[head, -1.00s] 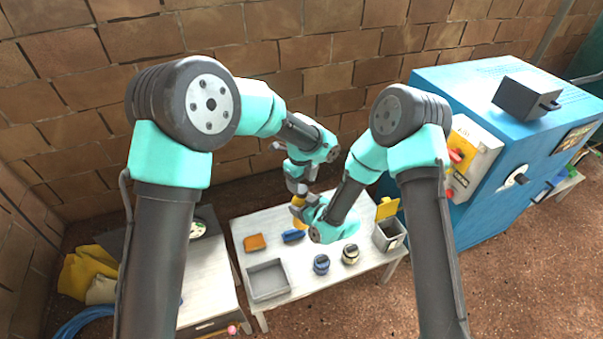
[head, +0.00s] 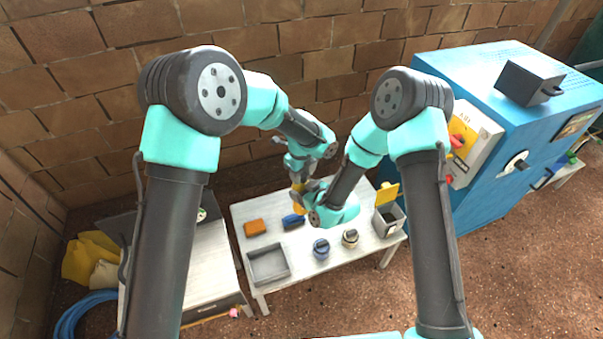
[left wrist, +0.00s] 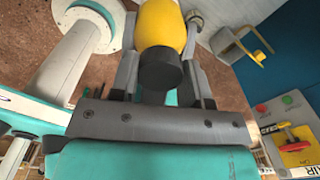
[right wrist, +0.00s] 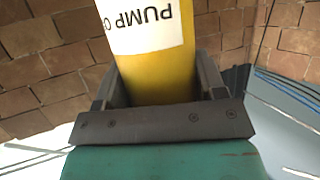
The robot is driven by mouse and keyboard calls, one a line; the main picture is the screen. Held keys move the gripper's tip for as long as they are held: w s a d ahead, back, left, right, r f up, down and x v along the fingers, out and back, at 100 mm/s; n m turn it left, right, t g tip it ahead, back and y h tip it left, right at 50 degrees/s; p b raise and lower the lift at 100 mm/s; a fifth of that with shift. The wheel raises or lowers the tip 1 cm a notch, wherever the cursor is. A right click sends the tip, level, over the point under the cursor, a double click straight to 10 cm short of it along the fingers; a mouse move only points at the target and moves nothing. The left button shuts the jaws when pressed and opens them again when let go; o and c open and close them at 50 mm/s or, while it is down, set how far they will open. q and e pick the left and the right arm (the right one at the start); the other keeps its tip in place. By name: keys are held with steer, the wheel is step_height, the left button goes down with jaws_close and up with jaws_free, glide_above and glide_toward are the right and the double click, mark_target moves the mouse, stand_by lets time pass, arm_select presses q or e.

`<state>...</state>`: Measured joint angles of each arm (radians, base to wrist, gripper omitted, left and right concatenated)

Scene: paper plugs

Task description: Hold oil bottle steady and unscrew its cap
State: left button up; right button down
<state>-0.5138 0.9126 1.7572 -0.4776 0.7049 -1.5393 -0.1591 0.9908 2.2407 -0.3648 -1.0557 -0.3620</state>
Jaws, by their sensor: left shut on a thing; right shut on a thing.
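The yellow oil bottle (head: 298,202) is held above the white table, partly hidden by my grippers in the head view. My right gripper (right wrist: 158,85) is shut on its yellow body, whose white label reading "PUMP O…" shows in the right wrist view (right wrist: 145,25). My left gripper (left wrist: 160,80) is shut around the dark cap (left wrist: 160,73) at the bottle's end. The yellow body (left wrist: 160,24) shows beyond the cap in the left wrist view. I cannot tell whether the cap is loose on its thread.
The white table (head: 300,280) bears an orange block (head: 255,227), a blue object (head: 293,221), a grey tray (head: 268,281), two small jars (head: 321,250) (head: 350,239) and a grey bin (head: 389,222) with a raised yellow lid. A blue cabinet (head: 470,195) stands at right; a brick wall rises behind.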

arm_select(q)
steer(key=shift+c, duration=1.3)
steer(key=shift+n, duration=1.8)
steer(key=o, duration=1)
steer(key=shift+r, duration=0.15)
steer(key=shift+r, duration=2.1)
